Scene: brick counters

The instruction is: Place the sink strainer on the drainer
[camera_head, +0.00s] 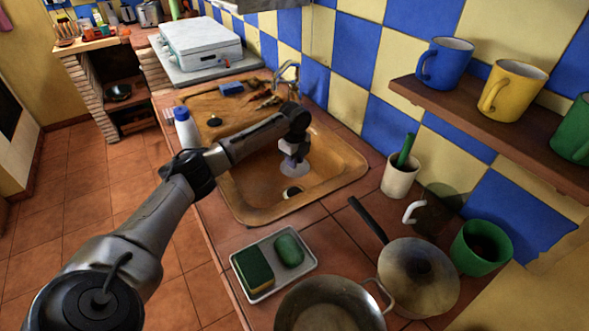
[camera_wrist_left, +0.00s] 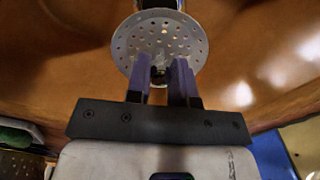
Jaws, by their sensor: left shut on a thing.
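The sink strainer (camera_head: 295,169) is a round metal disc with many small holes. In the left wrist view the strainer (camera_wrist_left: 128,45) sits at the tips of the two fingers. My left gripper (camera_head: 292,155) is shut on it and holds it inside the brown sink basin (camera_head: 335,165). The left fingers (camera_wrist_left: 162,75) are close together in the wrist view. My right gripper is not in view.
A faucet (camera_head: 288,75) stands at the sink's back edge. A white bottle (camera_head: 187,130) is at its left rim. A sponge tray (camera_head: 273,263), a pan (camera_head: 330,305), a lidded pot (camera_head: 418,278) and a cup with a green handle (camera_head: 400,177) stand on the near counter.

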